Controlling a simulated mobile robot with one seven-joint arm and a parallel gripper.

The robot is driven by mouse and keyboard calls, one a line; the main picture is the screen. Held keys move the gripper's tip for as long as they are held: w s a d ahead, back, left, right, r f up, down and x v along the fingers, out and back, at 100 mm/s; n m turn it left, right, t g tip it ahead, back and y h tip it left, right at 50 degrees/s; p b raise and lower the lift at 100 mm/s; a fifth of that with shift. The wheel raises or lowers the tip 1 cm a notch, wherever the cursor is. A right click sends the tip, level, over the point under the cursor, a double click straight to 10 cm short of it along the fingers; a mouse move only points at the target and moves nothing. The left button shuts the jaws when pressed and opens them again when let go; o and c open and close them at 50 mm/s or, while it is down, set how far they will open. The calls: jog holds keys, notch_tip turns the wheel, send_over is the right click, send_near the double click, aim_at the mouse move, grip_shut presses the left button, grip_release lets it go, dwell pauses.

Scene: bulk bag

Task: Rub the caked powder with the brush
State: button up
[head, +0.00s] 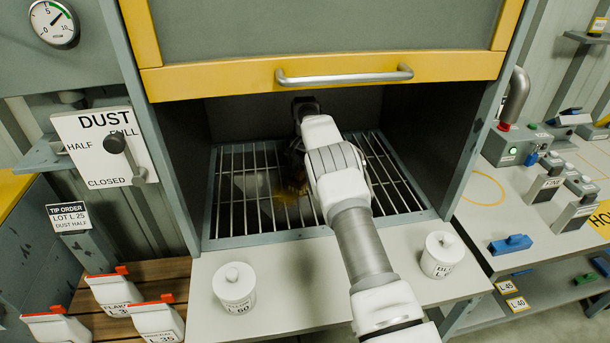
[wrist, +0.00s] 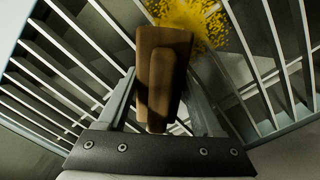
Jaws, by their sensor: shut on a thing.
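In the wrist view my gripper (wrist: 160,110) is shut on the brown handle or block of the brush (wrist: 163,65), with one finger on each side. The brush's bristles are hidden from that camera. Yellow caked powder (wrist: 188,22) lies on the grate just beyond the brush, partly covered by it. In the head view the powder (head: 287,191) shows as a yellow patch on the grate, left of my arm. My arm reaches into the cabinet there and hides most of the brush. I cannot tell whether the brush touches the powder.
The slatted metal grate (head: 232,240) sits inside the cabinet, under a raised yellow-framed door (head: 330,75) with a bar handle. Side walls bound the opening. White lidded jars stand on the front ledge, one left (head: 234,290) and one right (head: 442,256) of my arm.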

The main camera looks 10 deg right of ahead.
jog(key=shift+f+b, duration=0.5)
jog(key=shift+f, duration=0.4)
